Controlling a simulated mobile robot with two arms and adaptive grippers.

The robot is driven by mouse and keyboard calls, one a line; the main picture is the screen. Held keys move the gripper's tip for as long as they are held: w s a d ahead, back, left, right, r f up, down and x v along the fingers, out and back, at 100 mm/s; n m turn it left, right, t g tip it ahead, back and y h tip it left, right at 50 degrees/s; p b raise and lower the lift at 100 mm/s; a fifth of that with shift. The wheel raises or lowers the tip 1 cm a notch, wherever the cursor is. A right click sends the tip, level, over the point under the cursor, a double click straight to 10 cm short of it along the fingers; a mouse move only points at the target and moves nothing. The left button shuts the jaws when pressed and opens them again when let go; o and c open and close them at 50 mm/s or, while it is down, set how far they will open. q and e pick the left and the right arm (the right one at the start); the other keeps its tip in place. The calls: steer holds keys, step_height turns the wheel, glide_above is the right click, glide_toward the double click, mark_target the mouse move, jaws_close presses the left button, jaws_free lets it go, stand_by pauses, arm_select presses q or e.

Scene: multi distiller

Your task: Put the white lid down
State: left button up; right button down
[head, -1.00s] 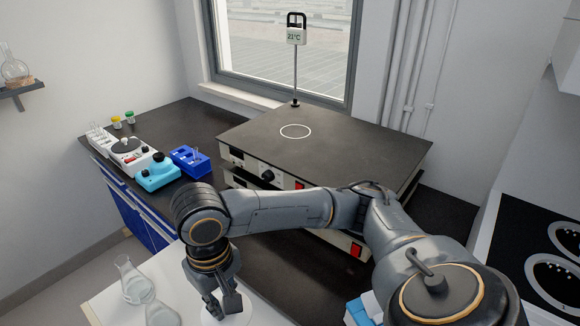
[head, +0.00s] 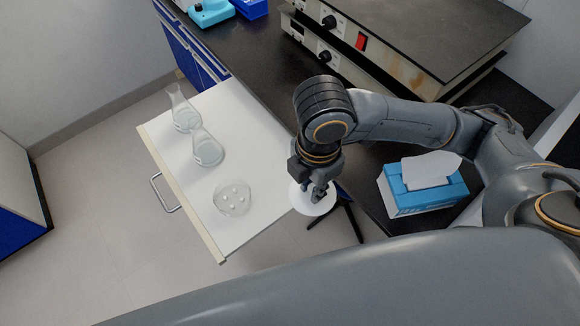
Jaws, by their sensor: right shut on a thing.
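The white lid (head: 301,203) is a flat white disc at the centre of the head view. My right gripper (head: 315,192) points down and is shut on it, hiding part of its top. The lid is at the right edge of the white pull-out surface (head: 158,134). I cannot tell whether it touches that surface or is held above it. My left gripper is not in view.
Two glass flasks (head: 206,150) (head: 183,112) and a glass dish with small white pieces (head: 234,198) stand on the white surface. A blue tissue box (head: 432,190) is on the dark counter at right.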

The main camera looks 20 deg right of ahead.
steer(key=w+f, duration=0.3)
steer(key=w, duration=0.1)
steer(key=w+f, duration=0.3)
steer(key=w, duration=0.1)
steer(key=w+f, duration=0.3)
steer(key=w, duration=0.2)
steer(key=shift+a, duration=0.1)
steer(key=shift+w+f, duration=0.35)
steer(key=shift+f, duration=0.05)
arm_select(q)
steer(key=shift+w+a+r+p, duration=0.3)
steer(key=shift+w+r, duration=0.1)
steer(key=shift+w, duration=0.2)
arm_select(e)
steer(key=shift+w+f, duration=0.1)
steer(key=shift+f, duration=1.55)
steer(key=shift+f, duration=0.1)
steer(key=c, duration=1.3)
jaws_free()
steer(key=shift+o, duration=0.2)
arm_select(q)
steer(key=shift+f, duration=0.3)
arm_select(e)
step_height(320, 180, up, 12)
